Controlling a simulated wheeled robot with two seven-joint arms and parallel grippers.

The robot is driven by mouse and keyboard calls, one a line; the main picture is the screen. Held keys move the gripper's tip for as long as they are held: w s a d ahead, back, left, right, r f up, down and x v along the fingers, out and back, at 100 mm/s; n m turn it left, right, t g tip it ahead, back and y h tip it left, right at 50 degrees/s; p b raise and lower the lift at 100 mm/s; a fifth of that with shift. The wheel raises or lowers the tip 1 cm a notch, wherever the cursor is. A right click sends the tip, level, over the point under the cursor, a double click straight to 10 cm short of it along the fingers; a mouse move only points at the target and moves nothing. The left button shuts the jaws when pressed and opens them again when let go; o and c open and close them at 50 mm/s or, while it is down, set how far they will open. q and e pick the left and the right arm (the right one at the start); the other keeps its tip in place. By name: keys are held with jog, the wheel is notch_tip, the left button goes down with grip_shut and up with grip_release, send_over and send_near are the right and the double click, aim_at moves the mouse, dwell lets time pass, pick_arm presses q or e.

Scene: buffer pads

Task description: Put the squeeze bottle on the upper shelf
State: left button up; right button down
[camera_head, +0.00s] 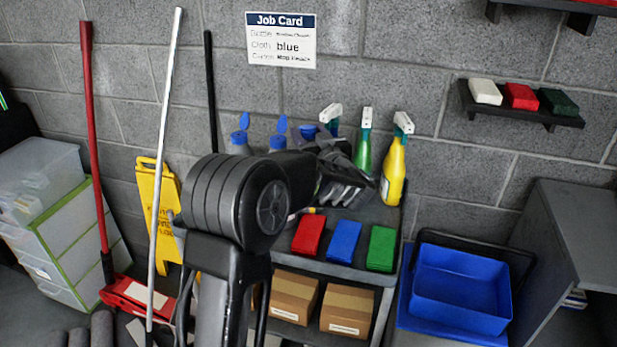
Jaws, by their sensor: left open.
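Squeeze bottles with blue flip caps stand at the back left of the cart top; one (239,142) and another (279,138) show above my arm, their lower parts hidden. A further blue top (308,131) shows behind my wrist. My left gripper (345,190) is open over the cart top, in front of the spray bottles; I see nothing clearly between its fingers. Two shelves are on the right wall: a lower one (530,118) with white, red and dark green blocks, and a higher one (545,5) cut off at the top edge. My right gripper is not in view.
A green spray bottle (364,150) and a yellow one (392,175) stand right of the gripper. Red (309,235), blue (344,241) and green (382,248) pads lie at the cart's front. Boxes (346,311) sit below. A blue bucket (460,285) stands right.

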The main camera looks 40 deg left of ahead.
pick_arm(q)
jog(key=x, duration=0.3)
jog(key=shift+w+a, duration=0.1)
jog(key=shift+w, duration=0.05)
dwell(0.4)
grip_shut()
dwell(0.3)
jog(key=shift+r, duration=0.1)
dwell(0.8)
